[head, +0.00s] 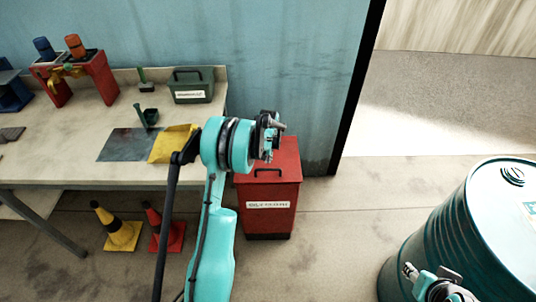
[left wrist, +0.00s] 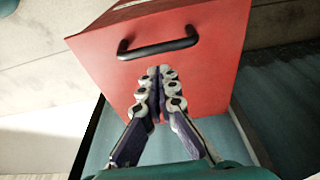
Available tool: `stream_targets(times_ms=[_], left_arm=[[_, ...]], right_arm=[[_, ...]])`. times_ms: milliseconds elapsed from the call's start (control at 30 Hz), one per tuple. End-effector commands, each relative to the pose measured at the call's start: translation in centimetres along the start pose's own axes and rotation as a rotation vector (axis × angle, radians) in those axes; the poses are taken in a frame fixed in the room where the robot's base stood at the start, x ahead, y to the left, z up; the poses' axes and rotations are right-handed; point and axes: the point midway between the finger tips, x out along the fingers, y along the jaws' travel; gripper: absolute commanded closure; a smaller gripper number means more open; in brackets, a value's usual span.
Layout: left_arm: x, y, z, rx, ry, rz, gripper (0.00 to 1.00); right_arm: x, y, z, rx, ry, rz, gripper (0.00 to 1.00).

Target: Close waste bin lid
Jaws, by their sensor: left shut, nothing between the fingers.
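The red waste bin (head: 267,212) stands on the floor at the right end of the workbench, with a white label on its front. Its red lid (head: 285,160) looks down on the bin's top and has a black handle (head: 270,171). In the left wrist view the lid (left wrist: 215,65) fills the middle, with the handle (left wrist: 158,48) beyond the fingertips. My left gripper (head: 270,135) is shut and empty over the back part of the lid; its fingertips (left wrist: 160,85) show against the lid. Whether they touch it is unclear. My right gripper (head: 412,272) is partly visible at the bottom right.
A teal drum (head: 440,225) stands at the right, close to my right gripper. The workbench (head: 60,150) at the left holds a green box (head: 192,86) and a red rack (head: 98,78). Two cones (head: 118,230) stand below it. A blue wall is behind the bin.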

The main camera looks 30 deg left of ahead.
Motion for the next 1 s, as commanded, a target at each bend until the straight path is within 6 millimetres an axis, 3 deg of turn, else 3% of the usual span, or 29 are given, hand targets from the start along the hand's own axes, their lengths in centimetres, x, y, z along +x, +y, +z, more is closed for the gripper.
stream_targets(times_ms=[33,200,667,900,1000], left_arm=[[1.0,0.0,0.5,0.0,0.0,0.0,1.0],[2.4,0.0,1.1,0.0,0.0,0.0,1.0],[2.8,0.0,1.4,0.0,0.0,0.0,1.0],[5.6,0.0,2.0,0.0,0.0,0.0,1.0],[5.6,0.0,2.2,0.0,-0.003,0.0,1.0]], right_arm=[[0.6,0.0,0.4,0.0,0.0,0.0,0.6],[1.1,0.0,0.8,0.0,0.0,0.0,0.6],[1.2,0.0,0.9,0.0,0.0,0.0,0.6],[2.6,0.0,1.9,0.0,0.0,0.0,0.6],[2.5,0.0,1.8,0.0,0.0,0.0,0.6]])
